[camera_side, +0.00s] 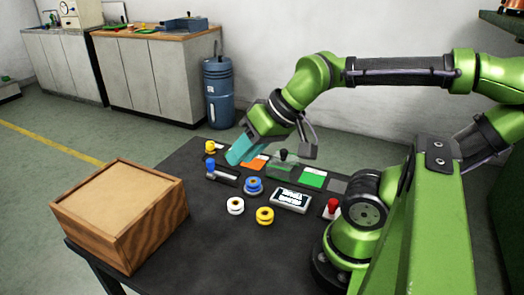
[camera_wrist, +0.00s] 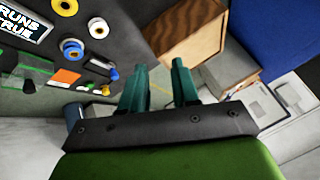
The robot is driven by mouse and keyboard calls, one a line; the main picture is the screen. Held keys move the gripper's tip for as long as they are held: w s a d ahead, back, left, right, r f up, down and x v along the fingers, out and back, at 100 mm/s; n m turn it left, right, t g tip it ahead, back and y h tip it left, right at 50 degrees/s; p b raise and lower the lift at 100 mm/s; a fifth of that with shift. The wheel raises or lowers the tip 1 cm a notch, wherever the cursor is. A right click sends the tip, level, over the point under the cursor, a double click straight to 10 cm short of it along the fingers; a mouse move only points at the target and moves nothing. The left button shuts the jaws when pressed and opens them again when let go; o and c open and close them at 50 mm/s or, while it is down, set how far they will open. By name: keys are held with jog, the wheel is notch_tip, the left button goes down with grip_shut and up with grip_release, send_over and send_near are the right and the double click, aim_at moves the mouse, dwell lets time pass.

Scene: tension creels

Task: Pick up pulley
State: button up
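Three small grooved pulleys lie on the dark table: a blue one (camera_side: 253,186), a white one (camera_side: 235,206) and a yellow one (camera_side: 265,216). In the wrist view the blue pulley (camera_wrist: 73,49), white pulley (camera_wrist: 98,28) and yellow pulley (camera_wrist: 65,6) are at the upper left. My gripper (camera_side: 239,151) has teal fingers and is above the table's far side, up and left of the pulleys. In the wrist view my gripper (camera_wrist: 157,78) has its fingers apart with nothing between them. No pulley touches it.
A wooden box (camera_side: 120,208) stands at the table's left end. A sign (camera_side: 290,199) lies right of the pulleys. A blue-knobbed device (camera_side: 211,168), a yellow-knobbed device (camera_side: 210,147), a green square (camera_side: 313,177) and a red button (camera_side: 332,208) surround them. The front of the table is clear.

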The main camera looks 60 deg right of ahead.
jog(key=o, duration=0.8)
jog(key=shift+d, duration=0.1)
jog(key=n+g+h, duration=0.2)
jog(key=n+g, duration=0.5)
jog(key=n, duration=0.1)
send_over(253, 178)
jog(key=a, duration=0.1)
notch_tip(253, 178, down, 7)
jog(key=f, duration=1)
jog(key=shift+s+a+f, duration=0.15)
jog(key=shift+a, duration=0.1)
jog(key=shift+s+d+f, duration=0.1)
jog(key=shift+s+f, duration=0.05)
jog(key=shift+f, duration=2.6)
